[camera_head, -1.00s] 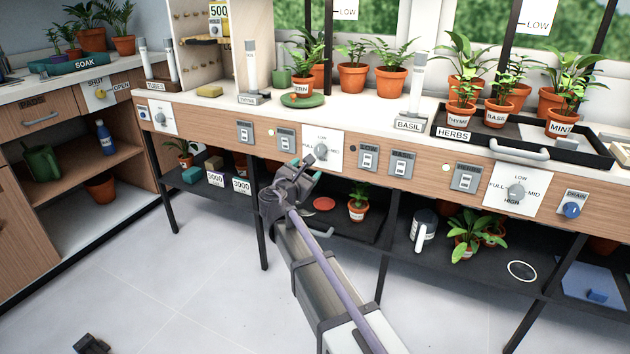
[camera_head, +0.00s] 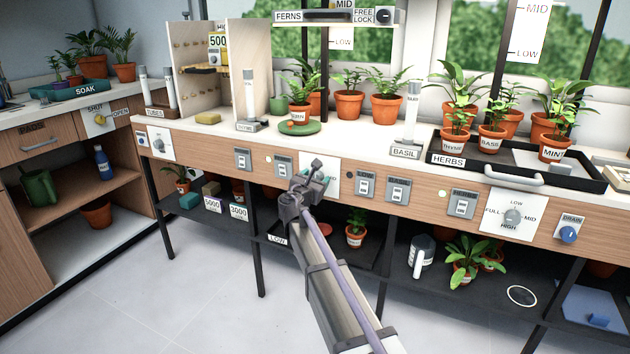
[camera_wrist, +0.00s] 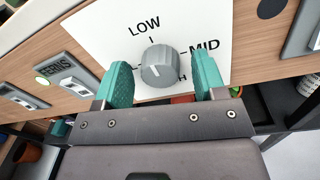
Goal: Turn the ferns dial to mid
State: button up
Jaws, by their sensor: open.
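In the wrist view a grey round dial (camera_wrist: 160,67) sits on a white plate (camera_wrist: 95,35) marked LOW at the top and MID at the right; lettering below is mostly hidden. A pale line shows on the knob's face, running roughly up and down; which end is the pointer I cannot tell. A switch labelled FERNS (camera_wrist: 67,70) is left of the plate. My gripper (camera_wrist: 163,68) is open, its green fingers on either side of the dial, with gaps visible.
A second dial (camera_head: 513,217) is on the bench front at right, with a blue DRAIN knob (camera_head: 568,234) beyond. Switches (camera_head: 397,191) flank my gripper. A sign board (camera_head: 290,16) reads FERNS above. Potted plants (camera_head: 349,105) stand on the bench; the lower shelf (camera_head: 390,268) juts below.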

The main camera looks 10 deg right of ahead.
jog(key=c, duration=0.9)
jog(key=shift+m, duration=0.4)
jog(key=shift+s+f+m+h+b, duration=0.1)
jog(key=shift+m+h+b, duration=0.2)
jog(key=shift+m, duration=4.1)
jog(key=shift+f+m+h+b, duration=0.1)
jog(key=shift+m+h+b, duration=0.2)
jog(key=shift+m, duration=4.1)
jog(key=o, duration=0.9)
